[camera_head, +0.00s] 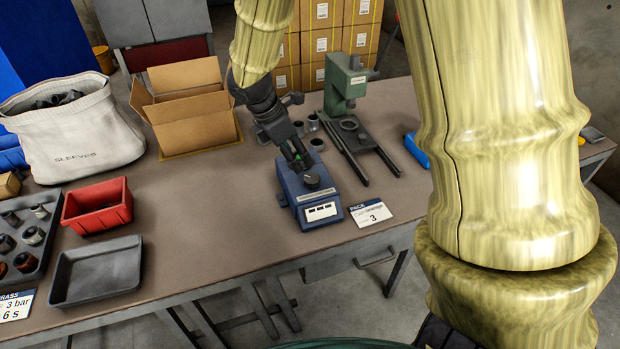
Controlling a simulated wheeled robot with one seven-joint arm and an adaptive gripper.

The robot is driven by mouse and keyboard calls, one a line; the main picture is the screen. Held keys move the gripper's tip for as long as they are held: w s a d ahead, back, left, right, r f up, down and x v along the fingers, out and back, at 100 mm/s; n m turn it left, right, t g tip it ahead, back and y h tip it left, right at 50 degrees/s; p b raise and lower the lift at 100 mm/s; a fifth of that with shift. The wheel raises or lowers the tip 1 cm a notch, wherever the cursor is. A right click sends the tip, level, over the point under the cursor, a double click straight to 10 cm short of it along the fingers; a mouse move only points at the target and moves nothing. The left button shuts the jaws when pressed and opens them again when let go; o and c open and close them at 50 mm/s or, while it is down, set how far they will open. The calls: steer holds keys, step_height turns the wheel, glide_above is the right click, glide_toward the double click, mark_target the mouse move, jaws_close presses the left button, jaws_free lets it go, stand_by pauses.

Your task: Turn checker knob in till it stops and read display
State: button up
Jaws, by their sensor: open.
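The blue checker (325,199) stands near the front edge of the table, with a dark knob (312,178) on its top. Its display (321,211) is a pale panel on the front face; any reading is too small to make out. My gripper (301,163) reaches down from the upper left, with its open fingers over the back part of the checker, just behind the knob. I cannot tell whether the fingers touch the checker. The fingers hide part of the checker's back.
A green press (346,82) with dark rails stands behind right, with small dark cups beside it. An open carton (195,130), red bin (97,206) and grey tray (97,272) are left. The table between is clear.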

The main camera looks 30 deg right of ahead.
mark_target(312, 177)
steer(key=x, duration=1)
steer(key=shift+f, duration=0.1)
steer(key=shift+c, duration=0.4)
steer(key=c, duration=0.9)
